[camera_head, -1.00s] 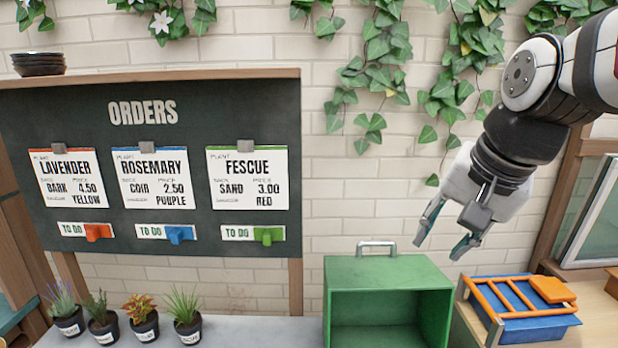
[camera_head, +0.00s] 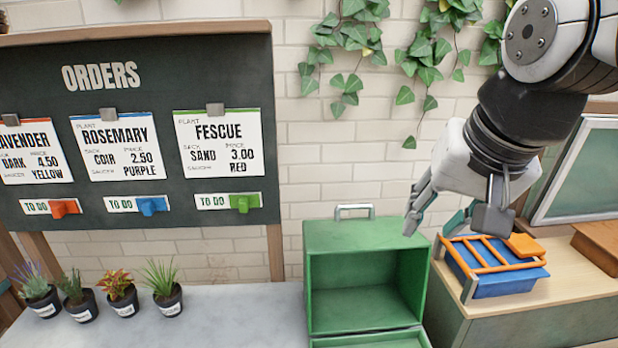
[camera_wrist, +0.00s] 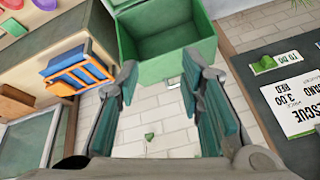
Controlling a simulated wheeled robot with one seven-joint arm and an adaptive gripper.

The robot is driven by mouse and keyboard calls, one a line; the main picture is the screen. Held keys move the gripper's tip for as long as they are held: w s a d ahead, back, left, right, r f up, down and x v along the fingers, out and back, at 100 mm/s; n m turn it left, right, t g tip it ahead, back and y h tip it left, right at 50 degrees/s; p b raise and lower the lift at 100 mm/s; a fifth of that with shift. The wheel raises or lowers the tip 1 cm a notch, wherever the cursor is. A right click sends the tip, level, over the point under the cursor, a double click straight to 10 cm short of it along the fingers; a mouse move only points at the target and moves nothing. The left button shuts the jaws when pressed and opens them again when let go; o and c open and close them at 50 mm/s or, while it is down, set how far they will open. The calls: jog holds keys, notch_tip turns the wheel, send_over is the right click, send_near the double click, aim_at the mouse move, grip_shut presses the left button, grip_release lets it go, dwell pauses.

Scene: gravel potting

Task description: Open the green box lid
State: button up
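The green box (camera_head: 365,228) stands at the right end of the grey bench with its front side open onto an empty-looking inside. A green panel (camera_head: 372,339) lies at the bottom front of the opening, cut off by the frame edge. A metal handle (camera_head: 354,210) stands at the back of its top. My gripper (camera_head: 440,225) is open and empty, above and to the right of the box. In the wrist view the box (camera_wrist: 168,40) shows beyond my spread fingers (camera_wrist: 158,85), apart from them.
A blue tray with an orange rack (camera_head: 495,265) sits on a wooden cabinet (camera_head: 565,290) right of the box. Several potted plants (camera_head: 120,298) stand at the bench's left. The orders board (camera_head: 140,140) rises behind, and the bench (camera_head: 240,310) between plants and box is clear.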

jog(key=w+f+m+b, duration=0.15)
jog(key=w+m, duration=0.55)
jog(key=w, duration=1)
jog(key=m+g+b, duration=0.1)
jog(key=m+b, duration=0.2)
jog(key=m, duration=0.4)
send_near(357, 207)
jog(key=x, duration=0.2)
jog(key=p+x, duration=0.1)
jog(key=x, duration=0.5)
jog(key=shift+w, duration=0.35)
grip_shut()
